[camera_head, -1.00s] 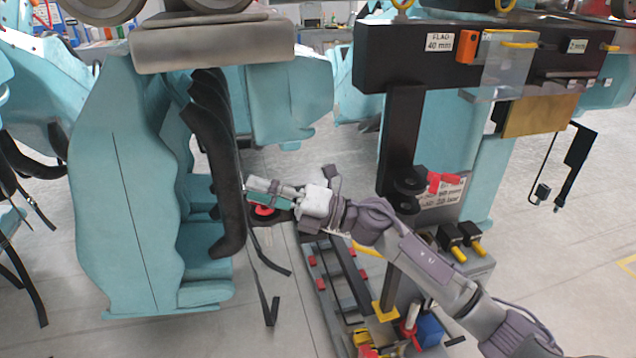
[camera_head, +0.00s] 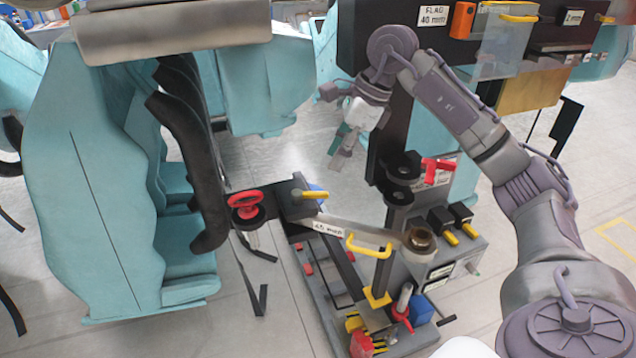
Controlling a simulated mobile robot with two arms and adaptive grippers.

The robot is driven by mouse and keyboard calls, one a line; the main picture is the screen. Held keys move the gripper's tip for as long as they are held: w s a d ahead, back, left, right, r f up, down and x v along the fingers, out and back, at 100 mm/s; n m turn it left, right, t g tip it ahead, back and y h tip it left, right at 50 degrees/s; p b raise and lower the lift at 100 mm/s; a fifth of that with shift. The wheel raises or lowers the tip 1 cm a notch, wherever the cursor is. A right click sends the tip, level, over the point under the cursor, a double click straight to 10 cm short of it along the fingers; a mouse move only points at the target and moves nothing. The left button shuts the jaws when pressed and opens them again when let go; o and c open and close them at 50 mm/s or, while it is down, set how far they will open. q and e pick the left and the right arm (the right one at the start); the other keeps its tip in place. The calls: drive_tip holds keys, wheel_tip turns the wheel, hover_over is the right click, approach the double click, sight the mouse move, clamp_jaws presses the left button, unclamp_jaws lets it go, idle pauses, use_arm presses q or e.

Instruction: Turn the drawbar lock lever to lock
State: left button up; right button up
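A grey drawbar (camera_head: 350,232) with a "40 mm" label runs between a black block (camera_head: 291,204) and a round brass-coloured pin or socket (camera_head: 420,240) on the grey stand. A short yellow-tipped lever (camera_head: 315,195) sticks out to the right from the black block. I cannot tell for sure which is the drawbar lock lever. My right gripper (camera_head: 340,152) hangs in the air above and behind the bar, its fingers pointing down, touching nothing visible. Its finger gap is unclear. My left gripper is not in view.
A red ring handle (camera_head: 245,205) stands left of the black block, close to the teal coaster seats (camera_head: 120,190). A yellow grab handle (camera_head: 368,247) rises by the bar. Yellow-tipped black switches (camera_head: 450,222) sit at right. A dark beam (camera_head: 400,14) spans above.

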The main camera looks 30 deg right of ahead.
sight(316, 192)
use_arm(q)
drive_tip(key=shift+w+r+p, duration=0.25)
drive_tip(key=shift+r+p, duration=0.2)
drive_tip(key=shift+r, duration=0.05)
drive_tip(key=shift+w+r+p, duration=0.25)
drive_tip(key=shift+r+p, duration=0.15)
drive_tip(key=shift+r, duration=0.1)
use_arm(e)
drive_tip(key=x, duration=0.9)
drive_tip(key=shift+w, duration=0.1)
clamp_jaws()
